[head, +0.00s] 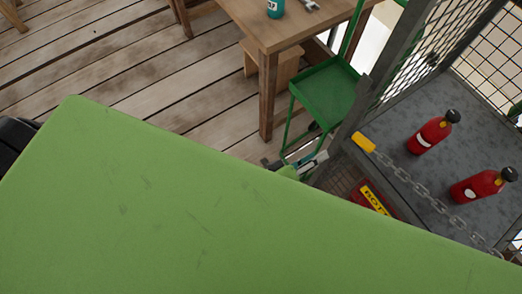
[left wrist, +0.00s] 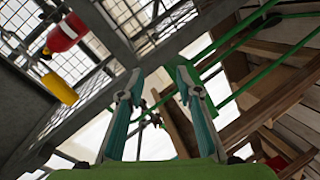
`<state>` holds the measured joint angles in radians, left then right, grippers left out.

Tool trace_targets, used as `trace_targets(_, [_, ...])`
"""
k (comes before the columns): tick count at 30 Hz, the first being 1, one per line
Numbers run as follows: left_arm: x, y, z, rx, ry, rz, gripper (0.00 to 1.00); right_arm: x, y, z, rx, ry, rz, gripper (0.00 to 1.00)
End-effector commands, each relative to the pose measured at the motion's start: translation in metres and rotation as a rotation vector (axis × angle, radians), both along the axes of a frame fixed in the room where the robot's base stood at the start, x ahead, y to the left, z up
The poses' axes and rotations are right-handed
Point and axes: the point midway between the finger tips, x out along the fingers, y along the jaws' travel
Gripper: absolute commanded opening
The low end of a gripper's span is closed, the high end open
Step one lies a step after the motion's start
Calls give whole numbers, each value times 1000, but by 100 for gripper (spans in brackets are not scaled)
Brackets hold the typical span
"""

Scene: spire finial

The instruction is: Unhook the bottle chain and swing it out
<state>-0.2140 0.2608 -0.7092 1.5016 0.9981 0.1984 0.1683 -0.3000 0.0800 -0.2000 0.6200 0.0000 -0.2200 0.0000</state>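The bottle chain (head: 436,200) is grey metal and runs across the open front of a mesh cage. A yellow grip (head: 364,142) is at its left end, by the cage post; whether it is hooked there is too small to tell. The yellow grip also shows in the left wrist view (left wrist: 58,88), left of the fingers and apart from them. My left gripper (head: 316,160) is left of and below the grip in the head view, partly hidden by a green surface. In the left wrist view its teal fingers (left wrist: 158,84) are apart with nothing between them. My right gripper is not in view.
Red bottles (head: 431,134) (head: 477,187) stand on the cage's grey floor (head: 395,125), behind the chain. A green tray stand (head: 327,92) and a wooden table (head: 275,30) are close on the left. A red box with yellow label (head: 374,197) is below the cage floor.

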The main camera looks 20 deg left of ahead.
Motion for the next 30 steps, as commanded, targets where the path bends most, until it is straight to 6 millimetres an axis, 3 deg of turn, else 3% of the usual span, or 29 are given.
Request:
trace_targets(14, [-21,49,-80,291,71,-50,32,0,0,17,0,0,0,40])
trace_targets(30, [-69,106,-157,558,197,-134,32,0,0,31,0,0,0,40])
